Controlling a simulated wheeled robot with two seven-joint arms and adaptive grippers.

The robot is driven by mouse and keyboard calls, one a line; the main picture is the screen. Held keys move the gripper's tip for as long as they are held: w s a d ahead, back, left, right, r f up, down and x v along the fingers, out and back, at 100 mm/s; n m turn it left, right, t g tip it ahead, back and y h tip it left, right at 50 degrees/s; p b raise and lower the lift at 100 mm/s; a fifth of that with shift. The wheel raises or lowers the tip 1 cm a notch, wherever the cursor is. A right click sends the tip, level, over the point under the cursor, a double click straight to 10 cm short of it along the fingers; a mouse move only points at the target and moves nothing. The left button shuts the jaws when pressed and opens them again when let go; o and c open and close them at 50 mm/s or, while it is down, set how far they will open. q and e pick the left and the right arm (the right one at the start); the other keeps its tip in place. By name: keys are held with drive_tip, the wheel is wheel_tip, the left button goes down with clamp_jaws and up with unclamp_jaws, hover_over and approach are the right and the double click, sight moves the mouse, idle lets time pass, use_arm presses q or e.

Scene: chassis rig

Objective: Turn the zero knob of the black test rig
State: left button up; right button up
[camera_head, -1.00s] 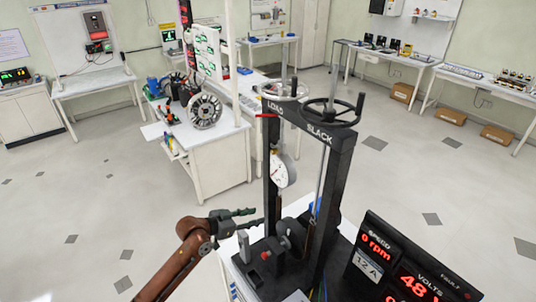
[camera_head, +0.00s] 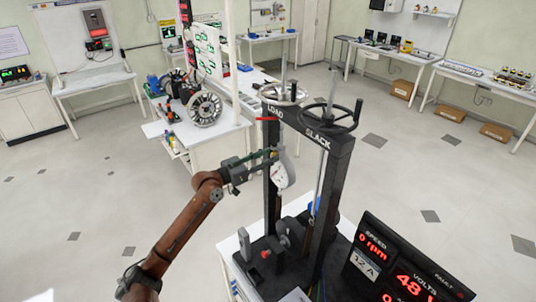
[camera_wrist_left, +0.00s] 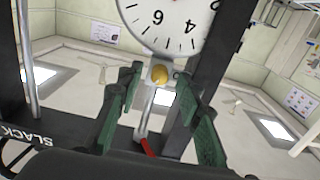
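The black test rig (camera_head: 336,165) stands on a white table, with LOAD and SLACK on its top beam. Its round white dial gauge (camera_head: 284,172) hangs between the posts and also shows in the left wrist view (camera_wrist_left: 168,22). A small brass knob (camera_wrist_left: 159,74) sits at the gauge's rim, which I take as the zero knob. My left gripper (camera_head: 268,158) is at the gauge's left side. In the left wrist view its green-padded fingers (camera_wrist_left: 158,88) are open, one on each side of the knob, with gaps visible. My right gripper is not in view.
A black display panel (camera_head: 400,265) stands at the rig's front right. The rig's posts stand close to my left gripper. A white bench with a motor wheel (camera_head: 205,110) is behind; open floor lies left.

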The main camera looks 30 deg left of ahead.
use_arm(q)
drive_tip(key=shift+w+f, duration=0.1)
drive_tip(key=shift+w, duration=0.05)
drive_tip(key=shift+c, duration=0.5)
clamp_jaws()
drive_tip(key=m+b, duration=0.1)
drive_tip(key=b, duration=0.1)
drive_tip(key=shift+b, duration=0.3)
